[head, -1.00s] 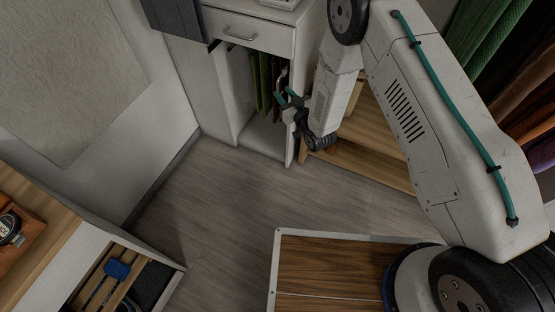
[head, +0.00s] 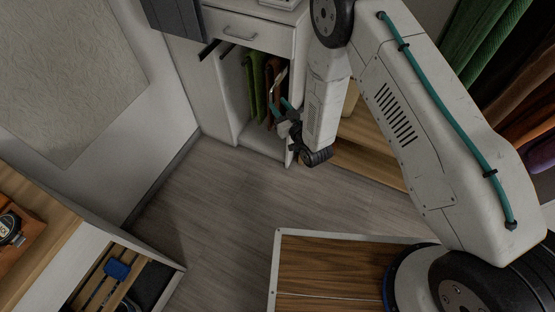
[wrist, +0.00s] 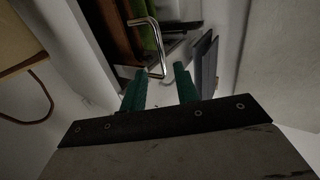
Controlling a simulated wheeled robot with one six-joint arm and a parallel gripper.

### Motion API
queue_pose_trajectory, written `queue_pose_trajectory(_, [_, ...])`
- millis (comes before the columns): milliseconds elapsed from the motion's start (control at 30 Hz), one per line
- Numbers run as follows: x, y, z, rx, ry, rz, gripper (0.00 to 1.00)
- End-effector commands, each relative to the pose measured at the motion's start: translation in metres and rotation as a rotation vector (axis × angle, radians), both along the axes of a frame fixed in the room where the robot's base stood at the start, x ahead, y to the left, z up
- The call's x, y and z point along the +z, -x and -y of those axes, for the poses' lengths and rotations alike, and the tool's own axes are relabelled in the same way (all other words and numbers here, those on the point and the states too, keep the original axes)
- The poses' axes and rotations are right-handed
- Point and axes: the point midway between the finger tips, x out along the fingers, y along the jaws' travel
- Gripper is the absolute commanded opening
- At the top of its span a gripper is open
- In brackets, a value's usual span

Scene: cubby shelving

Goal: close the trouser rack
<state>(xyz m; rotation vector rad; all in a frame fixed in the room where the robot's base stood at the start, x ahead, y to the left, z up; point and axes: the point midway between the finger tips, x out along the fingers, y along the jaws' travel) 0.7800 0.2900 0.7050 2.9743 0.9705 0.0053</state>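The trouser rack is inside the white cabinet under a drawer, with green trousers (head: 258,88) and brown trousers (head: 275,82) hanging from it. The trousers (wrist: 120,30) also show at the top of the wrist view. A bent metal handle (wrist: 150,44) stands in front of them there. My gripper (head: 288,112) is at the right side of the cabinet opening in the head view. In the wrist view its two teal fingers (wrist: 160,80) are apart, with the handle's lower end near the gap. I cannot tell whether they touch it. The rack's inner rails are mostly hidden.
A closed white drawer (head: 250,30) with a metal handle is above the opening. A wooden-topped unit (head: 325,265) stands in the foreground and an open drawer (head: 110,275) at lower left. Grey floor (head: 215,190) between them is clear.

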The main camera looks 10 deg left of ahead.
Motion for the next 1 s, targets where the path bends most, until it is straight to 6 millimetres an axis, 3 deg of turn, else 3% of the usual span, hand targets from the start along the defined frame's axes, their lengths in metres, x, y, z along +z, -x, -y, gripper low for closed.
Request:
queue_pose_trajectory(367, [-0.064,0.019,-0.009,0.114,0.274,-0.193,0.31])
queue_pose_trajectory(600, [-0.104,0.042,-0.016,0.255,0.496,-0.318,0.31])
queue_pose_trajectory(1000, [-0.146,0.089,-0.016,0.538,0.923,-0.443,0.31])
